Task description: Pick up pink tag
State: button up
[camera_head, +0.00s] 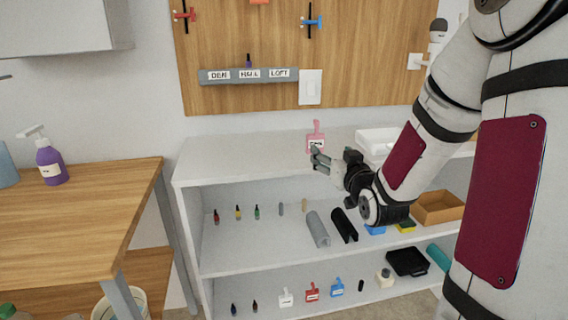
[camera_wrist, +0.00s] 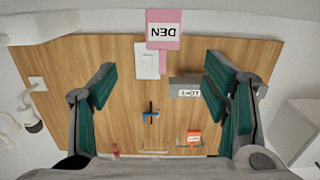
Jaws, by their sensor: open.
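The pink tag (camera_head: 316,138) stands upright on the white shelf unit's top, its narrow end up and a white label on its face. In the wrist view, the pink tag (camera_wrist: 163,42) is upside down at the top centre, and its label reads DEN. My gripper (camera_head: 319,159) is open and empty right by the tag in the head view, its fingers covering part of the tag's lower end. In the wrist view my gripper (camera_wrist: 160,80) has its fingers wide apart, with the tag beyond the gap and not between the fingertips.
A wooden board (camera_head: 270,45) on the wall has a grey strip (camera_head: 215,76) labelled DEN, HALL and LOFT. A white tray (camera_head: 375,137) lies right of the tag. Lower shelves hold a red tag (camera_head: 312,292), a blue tag (camera_head: 337,288) and other small things. The shelf top's left part is clear.

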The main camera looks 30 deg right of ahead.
aim_at(316, 141)
jog(key=x, duration=0.5)
jog(key=b+x, duration=0.1)
jog(key=x, duration=0.2)
jog(key=shift+a+f, duration=0.2)
jog(key=shift+a, duration=0.1)
jog(key=x, duration=0.2)
jog(key=b+x, duration=0.1)
jog(key=x, duration=0.1)
jog(key=shift+f, duration=0.35)
jog(key=shift+w+d+r, duration=0.1)
jog(key=shift+w+d, duration=0.1)
jog(key=shift+w, duration=0.45)
jog(key=c, duration=1.3)
